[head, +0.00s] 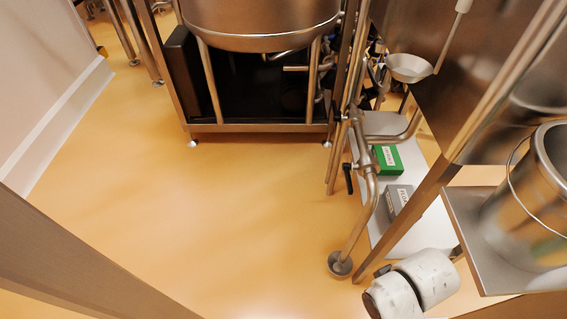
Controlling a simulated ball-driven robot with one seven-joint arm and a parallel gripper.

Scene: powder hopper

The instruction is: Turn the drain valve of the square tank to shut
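A large flat-sided steel tank (450,60), which looks like the square tank, fills the upper right of the head view. Steel pipework (370,190) stands left of it and runs down to a round cup (340,263) at the floor. A small black lever handle (348,178) sticks out on the left side of this pipe and points downward in the picture. It looks like the drain valve's handle. I cannot tell from here whether the valve is open or shut.
A round vessel (260,25) stands in a steel frame at the top. A pale shelf (410,238) behind the pipe holds a green box (387,158) and a grey box (398,198). A steel bucket (540,195) stands at right. The orange floor (220,210) left of the pipe is clear.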

